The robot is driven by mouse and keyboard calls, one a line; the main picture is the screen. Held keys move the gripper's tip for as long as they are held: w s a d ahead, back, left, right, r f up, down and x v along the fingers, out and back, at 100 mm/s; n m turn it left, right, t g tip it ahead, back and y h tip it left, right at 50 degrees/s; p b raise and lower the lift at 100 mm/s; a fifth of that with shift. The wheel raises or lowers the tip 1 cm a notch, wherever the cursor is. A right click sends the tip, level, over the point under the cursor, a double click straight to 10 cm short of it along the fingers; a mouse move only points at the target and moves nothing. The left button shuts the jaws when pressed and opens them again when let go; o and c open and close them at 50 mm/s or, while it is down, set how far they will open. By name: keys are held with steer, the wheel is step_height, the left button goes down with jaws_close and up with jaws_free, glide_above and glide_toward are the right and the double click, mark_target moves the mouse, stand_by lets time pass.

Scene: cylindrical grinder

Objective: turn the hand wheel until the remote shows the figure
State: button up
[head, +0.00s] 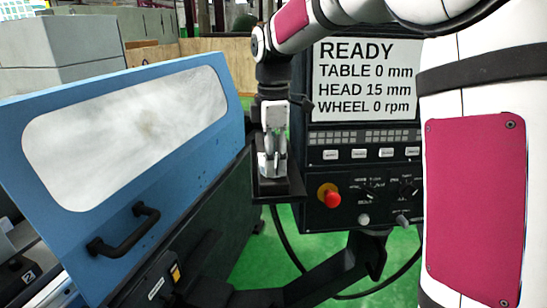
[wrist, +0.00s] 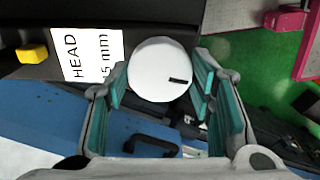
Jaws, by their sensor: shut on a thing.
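The hand wheel (wrist: 160,68) is a white disc with a short black mark right of and below its middle, seen face-on in the wrist view. My gripper (wrist: 158,88) has its teal-padded fingers on either side of it and is shut on it. The remote's white display (wrist: 88,55) shows beside the wheel and reads "HEAD", with "5 mm" visible; the wheel and a finger may cover part of it. In the head view my gripper (head: 272,165) points down at the dark remote (head: 280,188) beside the control panel. The wheel is hard to make out there.
The control panel screen (head: 367,80) reads READY, TABLE 0 mm, HEAD 15 mm, WHEEL 0 rpm. A red stop button (head: 328,195) sits below it. The blue machine door (head: 120,165) with a black handle (head: 123,231) is at left. A yellow knob (wrist: 33,53) is near the display.

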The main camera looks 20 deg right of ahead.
steer(key=m, duration=0.8)
steer(key=shift+p, duration=0.3)
steer(key=m, duration=0.4)
steer(key=shift+m, duration=2)
steer(key=o, duration=1.2)
steer(key=shift+c, duration=0.2)
steer(key=shift+r, duration=0.1)
